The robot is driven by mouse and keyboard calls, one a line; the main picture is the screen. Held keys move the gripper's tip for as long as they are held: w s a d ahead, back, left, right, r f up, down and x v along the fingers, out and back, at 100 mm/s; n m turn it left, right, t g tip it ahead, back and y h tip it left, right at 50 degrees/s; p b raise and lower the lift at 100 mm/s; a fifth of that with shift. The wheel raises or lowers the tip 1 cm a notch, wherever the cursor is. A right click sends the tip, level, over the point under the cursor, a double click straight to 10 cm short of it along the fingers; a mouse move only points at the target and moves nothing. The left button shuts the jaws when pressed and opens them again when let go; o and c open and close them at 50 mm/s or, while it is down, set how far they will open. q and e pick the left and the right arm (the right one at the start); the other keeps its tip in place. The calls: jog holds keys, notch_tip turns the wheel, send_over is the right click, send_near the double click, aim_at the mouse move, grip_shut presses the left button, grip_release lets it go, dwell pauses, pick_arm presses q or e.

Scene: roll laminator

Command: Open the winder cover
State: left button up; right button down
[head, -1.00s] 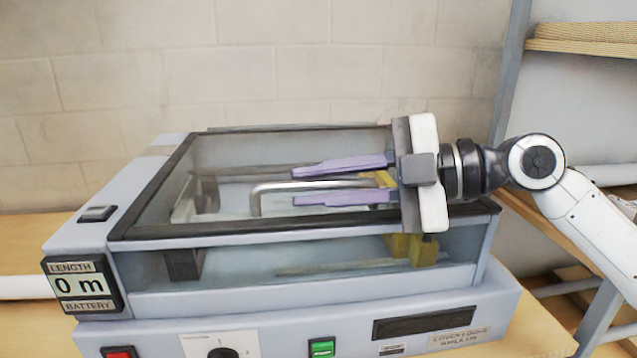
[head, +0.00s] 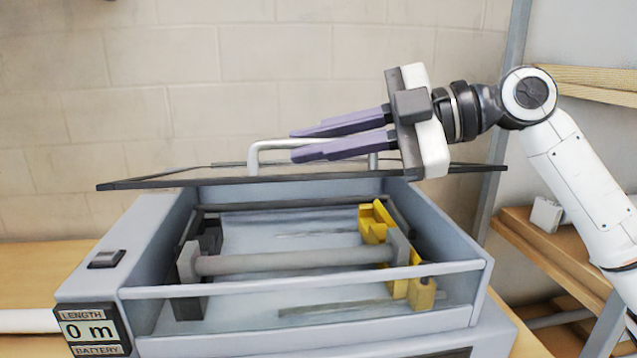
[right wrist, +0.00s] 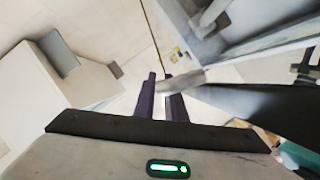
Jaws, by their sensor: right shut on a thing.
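The winder cover (head: 215,177) is a dark-framed clear panel, raised off the front of the machine and seen nearly edge-on in the head view. Its silver bar handle (head: 270,146) stands up from the panel. My right gripper (head: 292,144), with purple fingers, is shut on the handle. The right wrist view shows the fingers (right wrist: 160,97) closed around the end of a grey bar. Below the cover the winder (head: 175,300) is exposed, with a grey roller (head: 290,262) and yellow brackets (head: 374,222) inside. My left gripper is not in view.
The machine stands on a wooden table (head: 35,262) against a block wall. A length display (head: 88,331) reading 0 m and a dark switch (head: 107,259) are at its left. Wooden shelves (head: 545,245) stand at the right. Space above the cover is clear.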

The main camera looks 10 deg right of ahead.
jog(key=w+r+m+g, duration=0.1)
jog(key=w+r+m, duration=0.1)
jog(key=w+r, duration=0.5)
jog(key=shift+w+r+m+g+h, duration=0.15)
jog(key=shift+r+m+g+h, duration=0.2)
jog(key=shift+r, duration=1.95)
